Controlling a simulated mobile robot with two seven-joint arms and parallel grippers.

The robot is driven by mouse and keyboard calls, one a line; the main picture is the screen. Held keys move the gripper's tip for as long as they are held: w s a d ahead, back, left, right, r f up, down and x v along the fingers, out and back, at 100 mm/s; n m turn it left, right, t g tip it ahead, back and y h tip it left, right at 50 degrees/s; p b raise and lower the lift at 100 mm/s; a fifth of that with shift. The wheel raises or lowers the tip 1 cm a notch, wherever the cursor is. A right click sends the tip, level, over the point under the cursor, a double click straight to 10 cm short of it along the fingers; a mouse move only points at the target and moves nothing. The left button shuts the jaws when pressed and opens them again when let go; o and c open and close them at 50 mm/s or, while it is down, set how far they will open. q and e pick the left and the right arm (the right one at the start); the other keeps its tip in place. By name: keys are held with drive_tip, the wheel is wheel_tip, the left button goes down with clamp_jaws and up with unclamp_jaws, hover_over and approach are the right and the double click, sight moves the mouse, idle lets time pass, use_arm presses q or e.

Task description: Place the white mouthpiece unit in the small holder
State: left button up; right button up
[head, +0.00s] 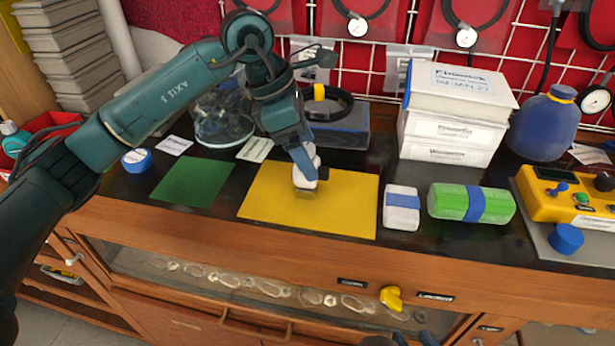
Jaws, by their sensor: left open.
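The white mouthpiece unit (304,181) is on the yellow mat (345,208), near its middle. It has a dark round part at its right side. My left gripper (304,172) reaches down from above, with its fingers open at the unit. The fingers partly hide the unit, and I cannot tell whether they touch it. I cannot clearly make out the small holder.
A green mat (193,182) lies left of the yellow one. To the right are a white blue-banded block (401,208), a green blue-banded pack (472,204) and a yellow control box (570,196). Stacked white boxes (452,130) and a blue bottle (541,128) stand behind.

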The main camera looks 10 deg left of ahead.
sight(312, 158)
use_arm(q)
drive_tip(key=shift+x, duration=1.95)
drive_tip(key=shift+a, duration=0.2)
drive_tip(key=shift+c, duration=0.5)
drive_tip(key=shift+w+r, duration=0.1)
drive_tip(key=c, duration=1.2)
